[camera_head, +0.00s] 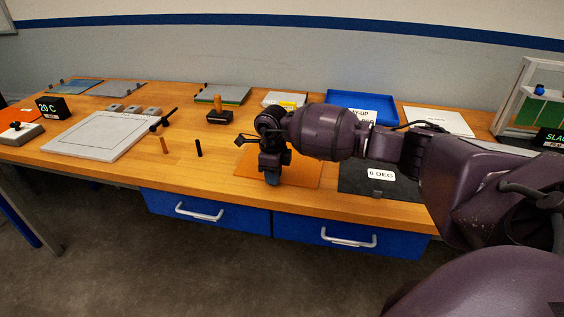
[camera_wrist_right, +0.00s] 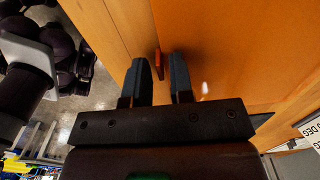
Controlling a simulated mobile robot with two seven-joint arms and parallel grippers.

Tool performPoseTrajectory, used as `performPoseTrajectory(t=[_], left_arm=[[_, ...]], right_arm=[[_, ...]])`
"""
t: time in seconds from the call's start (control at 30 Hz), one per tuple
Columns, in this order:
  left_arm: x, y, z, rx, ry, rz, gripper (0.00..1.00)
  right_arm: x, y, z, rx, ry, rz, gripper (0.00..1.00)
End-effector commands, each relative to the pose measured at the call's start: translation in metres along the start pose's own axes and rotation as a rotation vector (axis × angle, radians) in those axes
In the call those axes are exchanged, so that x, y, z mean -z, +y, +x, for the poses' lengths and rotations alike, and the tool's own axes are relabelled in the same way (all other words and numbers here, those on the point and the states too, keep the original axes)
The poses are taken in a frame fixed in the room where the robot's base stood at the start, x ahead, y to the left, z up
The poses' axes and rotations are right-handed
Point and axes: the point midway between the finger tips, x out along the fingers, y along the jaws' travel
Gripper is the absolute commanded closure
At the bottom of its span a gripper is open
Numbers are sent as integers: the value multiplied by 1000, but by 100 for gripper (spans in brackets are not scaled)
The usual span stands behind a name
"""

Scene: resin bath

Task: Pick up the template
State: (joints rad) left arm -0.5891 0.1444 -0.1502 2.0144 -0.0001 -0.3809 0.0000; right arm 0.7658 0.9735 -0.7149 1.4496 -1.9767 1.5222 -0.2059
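The template appears to be the flat orange sheet (camera_head: 303,174) near the table's front edge, partly hidden by my right arm in the head view. In the right wrist view the orange sheet (camera_wrist_right: 235,50) fills the right side, with a small red-orange tab (camera_wrist_right: 158,64) at its edge. My right gripper (camera_head: 270,178) is over the left part of the sheet. In the right wrist view the right gripper (camera_wrist_right: 160,78) is open, its two dark fingers apart with the tab between their tips. Whether they touch it I cannot tell. My left gripper is not in view.
A dark mat with a 0 DEG label (camera_head: 380,174) lies just right of the sheet. A black peg (camera_head: 198,148) and a wooden peg (camera_head: 164,146) stand to the left, beyond them a white board (camera_head: 100,135). A blue tray (camera_head: 350,99) is behind my arm.

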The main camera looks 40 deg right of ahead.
Motion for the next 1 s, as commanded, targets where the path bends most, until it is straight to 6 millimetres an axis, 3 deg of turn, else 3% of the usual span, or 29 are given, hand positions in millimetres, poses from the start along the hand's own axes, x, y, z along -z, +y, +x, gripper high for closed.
performPoseTrajectory(t=[0.03,0.13,0.57,0.77,1.0], left_arm=[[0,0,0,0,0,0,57],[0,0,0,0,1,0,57],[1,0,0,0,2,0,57],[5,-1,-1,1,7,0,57],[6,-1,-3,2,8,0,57]], right_arm=[[0,0,0,0,0,0,86],[0,0,0,0,0,0,100],[0,0,-6,1,-2,0,100],[0,-1,-38,5,-4,0,100],[-1,-1,-99,5,-5,-1,100]])
